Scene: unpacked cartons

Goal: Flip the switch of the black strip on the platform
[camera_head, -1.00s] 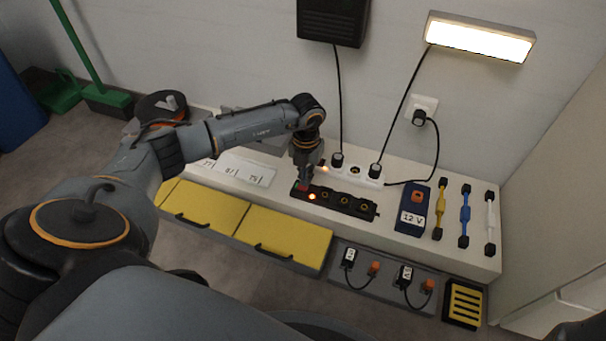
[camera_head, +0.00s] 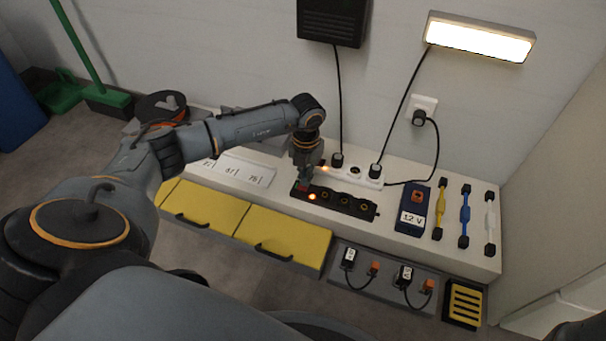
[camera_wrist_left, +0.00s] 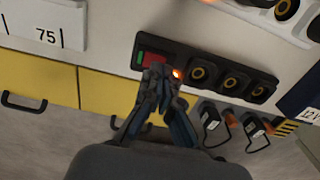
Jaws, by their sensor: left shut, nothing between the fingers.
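The black strip (camera_head: 345,203) lies on the white platform (camera_head: 270,157). It has several round sockets with yellowish rings and a lit orange lamp near its left end. A red switch (camera_wrist_left: 154,59) with a green part beside it sits at the strip's left end in the left wrist view. My left gripper (camera_head: 305,185) points down at that end of the strip, its shut, empty fingertips at or just above the switch. In the left wrist view the fingertips (camera_wrist_left: 158,72) cover part of the switch's near edge; contact cannot be told. My right gripper is not in view.
A white strip (camera_head: 354,172) with plugs stands behind the black one. A blue 12 V box (camera_head: 412,210) and several coloured bars stand to the right. Yellow drawers (camera_head: 285,237) are in front, and a lit lamp (camera_head: 480,37) is on the wall.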

